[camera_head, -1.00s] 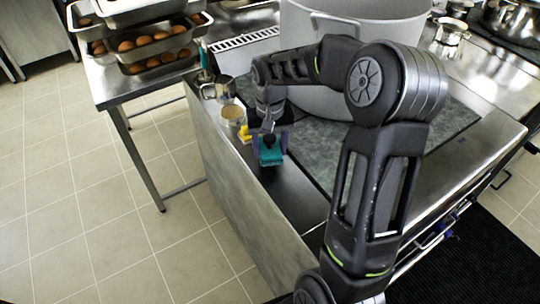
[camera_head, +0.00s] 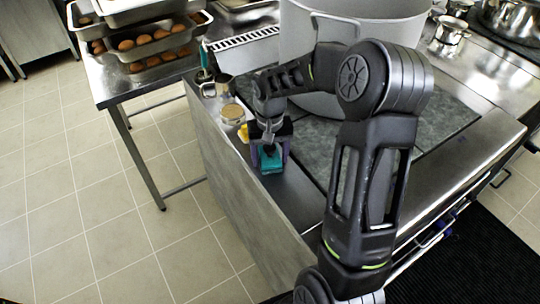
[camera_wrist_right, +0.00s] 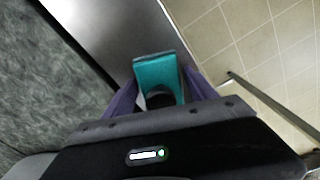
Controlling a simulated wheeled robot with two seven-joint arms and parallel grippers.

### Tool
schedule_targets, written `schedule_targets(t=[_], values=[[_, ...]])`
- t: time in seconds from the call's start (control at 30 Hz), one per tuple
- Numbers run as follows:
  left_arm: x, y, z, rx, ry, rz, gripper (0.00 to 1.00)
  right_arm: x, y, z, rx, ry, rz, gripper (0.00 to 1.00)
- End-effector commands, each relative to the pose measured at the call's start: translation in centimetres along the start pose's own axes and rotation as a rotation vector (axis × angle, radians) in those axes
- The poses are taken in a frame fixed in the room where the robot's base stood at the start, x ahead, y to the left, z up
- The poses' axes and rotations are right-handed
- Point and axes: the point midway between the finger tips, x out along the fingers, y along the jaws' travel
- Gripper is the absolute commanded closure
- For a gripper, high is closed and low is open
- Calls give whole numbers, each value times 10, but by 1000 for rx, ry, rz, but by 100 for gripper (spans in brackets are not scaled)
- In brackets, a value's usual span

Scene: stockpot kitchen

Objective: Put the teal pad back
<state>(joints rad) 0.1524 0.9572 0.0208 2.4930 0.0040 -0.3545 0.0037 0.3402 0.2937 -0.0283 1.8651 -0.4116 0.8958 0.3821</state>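The teal pad (camera_head: 272,164) lies at the near end of the dark strip on the steel counter, close to its left edge. It also shows in the right wrist view (camera_wrist_right: 156,72), with a dark knob (camera_wrist_right: 160,99) on it. My right gripper (camera_head: 270,155) is low over the pad. Its purple fingers stand apart on either side of the pad and knob, with space between each finger and the knob. Whether the fingertips touch the pad's sides is hard to see. My left gripper is not in view.
A yellow item (camera_head: 243,133) and a round tin (camera_head: 232,113) stand just behind the pad. A large stockpot (camera_head: 330,45) stands on the grey cooktop to the right. Trays of eggs (camera_head: 150,45) stand on a side table. The counter in front of the pad is clear.

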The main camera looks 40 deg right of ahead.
Motion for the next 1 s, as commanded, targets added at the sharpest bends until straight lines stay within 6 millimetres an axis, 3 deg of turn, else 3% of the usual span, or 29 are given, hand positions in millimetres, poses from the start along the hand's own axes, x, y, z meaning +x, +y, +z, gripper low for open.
schedule_targets(t=[0.13,0.57,1.0], values=[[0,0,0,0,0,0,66,0,0,0,0,0,0,22],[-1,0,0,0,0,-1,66,-11,0,-1,0,3,0,22],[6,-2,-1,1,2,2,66,-94,0,-1,0,4,-2,22]])
